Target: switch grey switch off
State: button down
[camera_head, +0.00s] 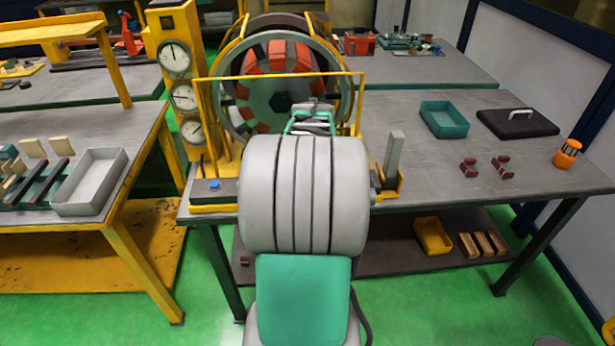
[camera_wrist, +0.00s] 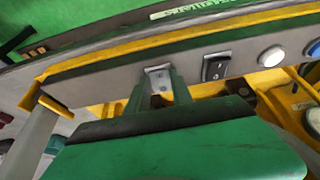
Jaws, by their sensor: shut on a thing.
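The grey switch (camera_wrist: 158,80) is a small pale block on the long grey panel (camera_wrist: 100,80) in the wrist view. My gripper's two green fingers (camera_wrist: 159,93) are shut on it, one on each side. The contact with its lower part is hidden. In the head view my gripper (camera_head: 311,122) is over the near part of the table, beyond my arm, which hides the switch and most of the panel.
Along the panel are a black rocker switch (camera_wrist: 215,67), a white button (camera_wrist: 271,56) and a blue button (camera_wrist: 314,48). An upright grey lever (camera_head: 393,155) stands at the panel's right end. The large round stator rig (camera_head: 280,80) stands behind. A teal tray (camera_head: 444,119) lies right.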

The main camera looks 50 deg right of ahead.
jog(key=shift+w+d+r+y+p, duration=0.15)
jog(key=shift+r+y+p, duration=0.25)
jog(key=shift+p, duration=0.75)
jog(key=shift+r+g+p, duration=0.2)
jog(key=shift+g+p, duration=0.3)
jog(key=shift+p, duration=0.25)
jog(key=shift+w+d+f+g+y+p, duration=0.25)
jog(key=shift+g+y+p, duration=0.25)
jog(key=shift+y+p, duration=0.4)
jog(key=shift+s, duration=0.1)
jog(key=c, duration=1.1)
grip_release()
jog(key=shift+f, duration=0.1)
